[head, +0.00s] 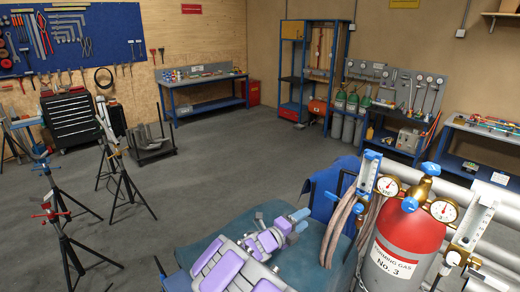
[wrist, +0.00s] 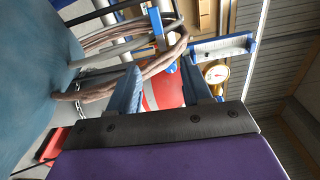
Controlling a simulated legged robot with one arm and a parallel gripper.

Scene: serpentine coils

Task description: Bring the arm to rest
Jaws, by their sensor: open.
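My arm is folded low at the bottom middle of the head view, its purple and grey links lying close over a teal surface (head: 205,250). My gripper (head: 299,220) points to the right, toward the looped hoses (head: 338,215). In the wrist view my gripper (wrist: 160,72) shows two blue-grey fingers standing apart with nothing held between them. Behind the fingers are the red gas cylinder (wrist: 162,92) and the hoses (wrist: 158,62). I cannot tell how far the fingertips are from the hoses.
The red and grey gas cylinder (head: 400,250) with gauges stands close on the right, beside thick pipes (head: 490,195). Black tripod stands (head: 120,175) are at the left. A workbench (head: 205,85) and a tool chest (head: 70,118) stand farther back. The middle floor is clear.

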